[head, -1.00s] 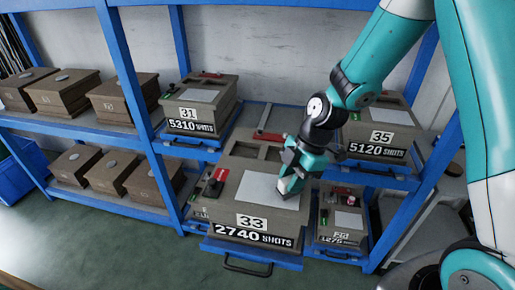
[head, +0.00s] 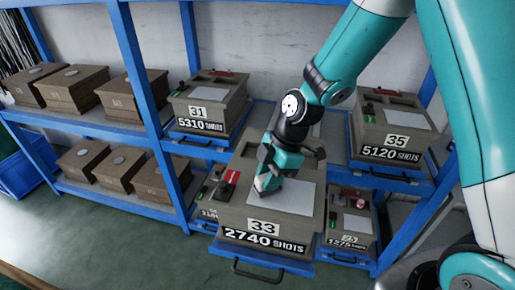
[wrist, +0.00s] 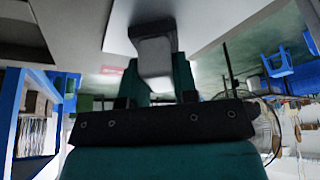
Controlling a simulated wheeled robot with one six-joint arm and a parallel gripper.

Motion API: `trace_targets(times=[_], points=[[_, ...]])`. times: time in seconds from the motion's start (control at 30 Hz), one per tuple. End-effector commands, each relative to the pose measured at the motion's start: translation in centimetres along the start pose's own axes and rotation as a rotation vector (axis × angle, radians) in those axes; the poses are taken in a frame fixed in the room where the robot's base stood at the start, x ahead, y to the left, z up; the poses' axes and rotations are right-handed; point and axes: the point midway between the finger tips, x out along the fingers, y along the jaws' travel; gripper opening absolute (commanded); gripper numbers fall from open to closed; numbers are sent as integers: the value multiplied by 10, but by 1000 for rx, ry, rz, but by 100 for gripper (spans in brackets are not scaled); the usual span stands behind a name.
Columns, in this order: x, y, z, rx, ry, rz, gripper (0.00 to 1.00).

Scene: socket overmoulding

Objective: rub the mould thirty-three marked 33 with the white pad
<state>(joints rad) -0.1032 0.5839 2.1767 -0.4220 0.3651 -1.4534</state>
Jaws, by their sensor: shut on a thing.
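Mould 33 (head: 225,218) is a brown-grey block on a pulled-out blue drawer, labelled 33 and 2740 SHOTS on its front. A pale flat plate (head: 300,196) lies on its top. My gripper (head: 266,184) points down at the left part of this plate. In the wrist view my gripper (wrist: 155,85) is shut on the white pad (wrist: 154,58), a pale grey-white block. The pad's outer end meets or nearly meets a pale surface; exact contact is hard to tell. In the head view the pad is mostly hidden by the fingers.
Mould 31 (head: 212,92) stands behind left, mould 35 (head: 385,108) behind right, and a smaller mould (head: 351,222) close on the right. Blue rack posts (head: 145,75) flank the drawer; brown boxes (head: 135,95) fill the left shelves.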

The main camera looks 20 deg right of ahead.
Motion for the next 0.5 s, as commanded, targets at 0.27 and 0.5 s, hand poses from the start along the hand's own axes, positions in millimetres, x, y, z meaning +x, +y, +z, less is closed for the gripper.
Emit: trace_targets(times=[0.27, 0.5], points=[[-13, 4, -16, 4, 0, 6, 0], [-31, 4, -30, -4, 0, -1, 0]])
